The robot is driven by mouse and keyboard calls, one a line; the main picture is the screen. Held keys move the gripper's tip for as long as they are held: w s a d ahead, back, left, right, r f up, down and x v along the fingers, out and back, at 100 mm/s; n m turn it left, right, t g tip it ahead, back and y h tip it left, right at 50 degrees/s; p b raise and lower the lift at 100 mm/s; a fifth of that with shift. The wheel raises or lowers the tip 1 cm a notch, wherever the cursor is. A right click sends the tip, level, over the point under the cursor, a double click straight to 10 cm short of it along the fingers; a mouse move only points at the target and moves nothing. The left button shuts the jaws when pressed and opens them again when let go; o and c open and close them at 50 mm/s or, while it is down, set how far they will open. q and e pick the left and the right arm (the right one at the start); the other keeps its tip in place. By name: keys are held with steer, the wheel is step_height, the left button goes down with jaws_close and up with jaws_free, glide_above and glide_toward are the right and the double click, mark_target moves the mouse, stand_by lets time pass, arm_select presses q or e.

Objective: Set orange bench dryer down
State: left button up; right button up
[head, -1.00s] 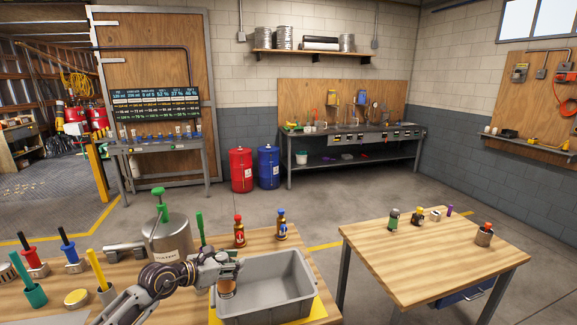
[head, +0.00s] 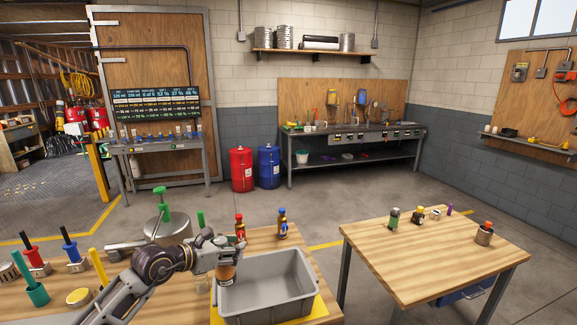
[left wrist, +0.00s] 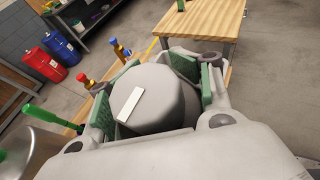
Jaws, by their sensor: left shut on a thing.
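My left gripper (head: 227,258) is shut on the orange bench dryer (head: 226,275), a short round thing with an orange-brown side. It hangs at the left rim of a grey tray (head: 262,293), above the wooden bench; I cannot tell whether it touches the tray. In the left wrist view, the dryer's grey round top (left wrist: 152,97) with a white bar on it sits between the green finger pads of the gripper (left wrist: 150,95). My right gripper is not in view.
A red-capped bottle (head: 240,228) and a blue-capped bottle (head: 282,224) stand behind the tray. A metal pot with a green handle (head: 163,215) stands to the left. The right table (head: 430,265) has a wide bare front and several small items at its back.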

arm_select(q)
steer(key=r, duration=0.2)
steer(key=s+r, duration=0.1)
steer(key=r, duration=0.1)
steer(key=s+r, duration=0.1)
steer(key=r, duration=0.1)
steer(key=shift+s+a+r+b, duration=0.1)
steer(key=shift+s+a+b, duration=0.1)
steer(key=shift+b, duration=0.2)
steer(key=s+a+f+n+y+b, duration=0.1)
steer(key=s+a+f+b, duration=0.1)
steer(key=s+f, duration=0.4)
steer(key=s+a+f+n+t+y+b, duration=0.1)
steer(key=s+a+f+b, duration=0.2)
steer(key=f, duration=1)
steer(key=shift+s+a+f+b, duration=0.25)
steer(key=shift+s+b, duration=0.5)
steer(key=shift+s, duration=0.8)
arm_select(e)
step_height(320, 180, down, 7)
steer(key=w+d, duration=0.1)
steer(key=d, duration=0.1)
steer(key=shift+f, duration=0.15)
arm_select(q)
steer(key=shift+a+t, duration=0.15)
steer(key=shift+t, duration=0.15)
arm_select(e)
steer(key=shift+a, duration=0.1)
